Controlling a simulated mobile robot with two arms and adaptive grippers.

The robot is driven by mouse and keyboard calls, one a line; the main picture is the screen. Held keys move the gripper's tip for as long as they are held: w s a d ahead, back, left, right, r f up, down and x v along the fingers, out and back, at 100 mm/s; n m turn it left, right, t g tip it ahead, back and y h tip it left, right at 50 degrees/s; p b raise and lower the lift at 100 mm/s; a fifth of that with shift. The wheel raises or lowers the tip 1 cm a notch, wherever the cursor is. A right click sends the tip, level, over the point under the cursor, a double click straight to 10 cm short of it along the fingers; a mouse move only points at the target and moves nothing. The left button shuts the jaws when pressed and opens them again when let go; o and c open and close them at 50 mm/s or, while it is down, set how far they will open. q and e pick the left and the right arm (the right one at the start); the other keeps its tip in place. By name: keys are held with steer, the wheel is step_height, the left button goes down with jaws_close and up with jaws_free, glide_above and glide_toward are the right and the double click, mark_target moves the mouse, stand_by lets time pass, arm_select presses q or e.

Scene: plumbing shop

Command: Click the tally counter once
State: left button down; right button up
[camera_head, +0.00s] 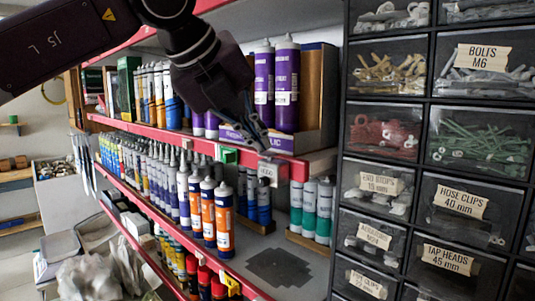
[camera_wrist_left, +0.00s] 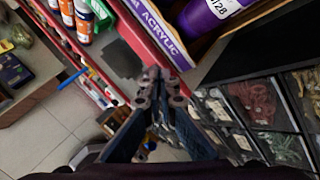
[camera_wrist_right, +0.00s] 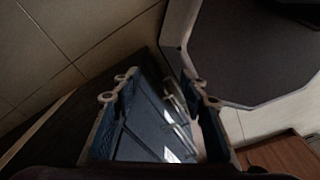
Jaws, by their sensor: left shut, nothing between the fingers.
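The tally counter (camera_head: 267,171) is a small silvery device with a display. It sits at the red front edge of the shelf in the head view, near the shelf's right end. My left gripper (camera_head: 262,143) is shut and empty, with its fingertips pointing down just above the counter. I cannot tell whether they touch it. In the left wrist view the closed fingertips (camera_wrist_left: 160,90) are in front of the shelf edge, and the counter is not clearly visible, probably hidden behind them. My right gripper (camera_wrist_right: 158,92) shows only in its wrist view, open and empty, away from the shelf.
Purple tubes (camera_head: 287,85) stand in a box marked ACRYLIC (camera_head: 250,138) right behind my left gripper. Drawers of small parts (camera_head: 440,150) rise close on the right. Rows of cartridges (camera_head: 215,215) fill the shelf below. The space in front of the shelves is open.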

arm_select(q)
steer(key=shift+f+b, duration=0.3)
steer(key=shift+b, duration=0.05)
stand_by(0.4)
steer(key=shift+r+p, duration=0.5)
steer(key=shift+r, duration=0.25)
step_height(320, 180, up, 6)
steer(key=p, duration=0.4)
stand_by(0.6)
